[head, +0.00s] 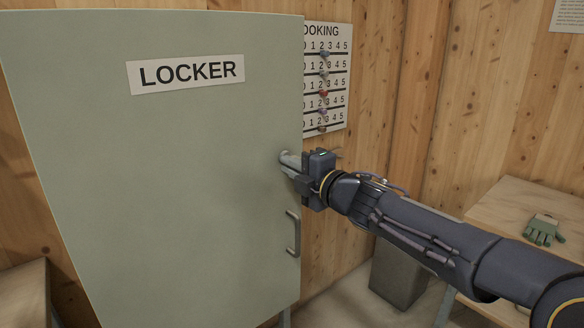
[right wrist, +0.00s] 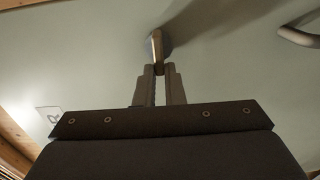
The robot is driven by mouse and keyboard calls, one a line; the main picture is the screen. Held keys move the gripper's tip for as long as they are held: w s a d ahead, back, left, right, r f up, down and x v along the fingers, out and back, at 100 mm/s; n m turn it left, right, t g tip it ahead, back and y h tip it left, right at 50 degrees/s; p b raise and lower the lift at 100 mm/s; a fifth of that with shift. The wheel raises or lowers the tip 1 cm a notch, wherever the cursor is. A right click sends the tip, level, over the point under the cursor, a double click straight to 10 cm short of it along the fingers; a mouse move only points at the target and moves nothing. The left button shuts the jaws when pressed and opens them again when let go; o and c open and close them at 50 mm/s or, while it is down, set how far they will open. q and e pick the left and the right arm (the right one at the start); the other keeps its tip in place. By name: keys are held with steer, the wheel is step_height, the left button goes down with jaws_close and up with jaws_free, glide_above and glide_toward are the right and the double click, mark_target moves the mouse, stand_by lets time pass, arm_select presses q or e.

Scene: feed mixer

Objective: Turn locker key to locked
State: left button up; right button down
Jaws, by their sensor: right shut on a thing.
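The grey-green locker (head: 170,170) fills the left of the head view, with its door flat and a white "LOCKER" label. My right gripper (head: 291,166) is at the right edge of the door, above the handle. In the right wrist view its two fingers (right wrist: 159,75) are shut on the locker key (right wrist: 156,45), a narrow metal piece standing out from the door. The key's lock position cannot be read, as the gripper hides it in the head view. My left gripper is not in view.
A grey bar handle (head: 293,233) sits on the door below my right gripper. A board with numbers and coloured beads (head: 326,80) hangs behind. A wooden table (head: 520,205) with a green glove (head: 543,230) stands at right, near a grey bin (head: 398,275).

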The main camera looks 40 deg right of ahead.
steer(key=c, duration=1.5)
jaws_free()
steer(key=shift+w+d, duration=0.1)
steer(key=shift+d, duration=0.1)
steer(key=shift+a, duration=0.1)
steer(key=s, duration=0.2)
steer(key=s+p, duration=0.1)
steer(key=s, duration=0.5)
steer(key=shift+d+p, duration=0.3)
steer(key=shift+p, duration=0.05)
